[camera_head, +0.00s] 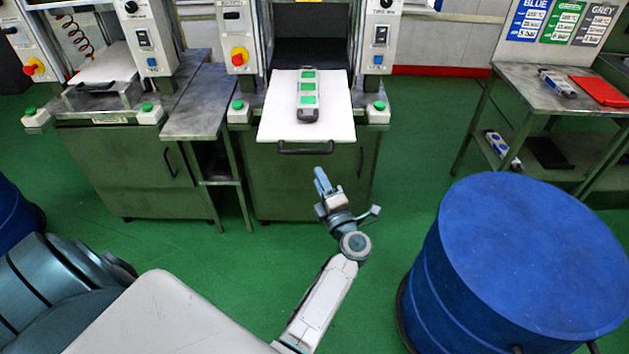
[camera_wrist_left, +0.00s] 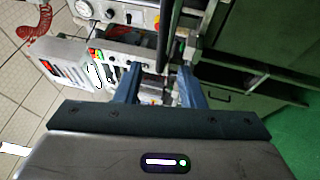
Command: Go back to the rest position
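My left gripper (camera_head: 320,178) is raised over the floor in front of the middle machine, in the head view. Its blue fingers point toward the machine, apart from the tray. In the left wrist view, the two fingers of the left gripper (camera_wrist_left: 160,82) stand apart with nothing held between them. A grey mould with green cells (camera_head: 308,87) lies on the white pull-out plate (camera_head: 277,118) of the middle machine. My right gripper is not in view.
A large blue drum (camera_head: 520,250) stands at the right. A metal table (camera_head: 528,84) at the back right bears a red tray (camera_head: 598,91) and a small device. Another machine (camera_head: 118,165) stands at the left. Green floor is clear between the middle machine and drum.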

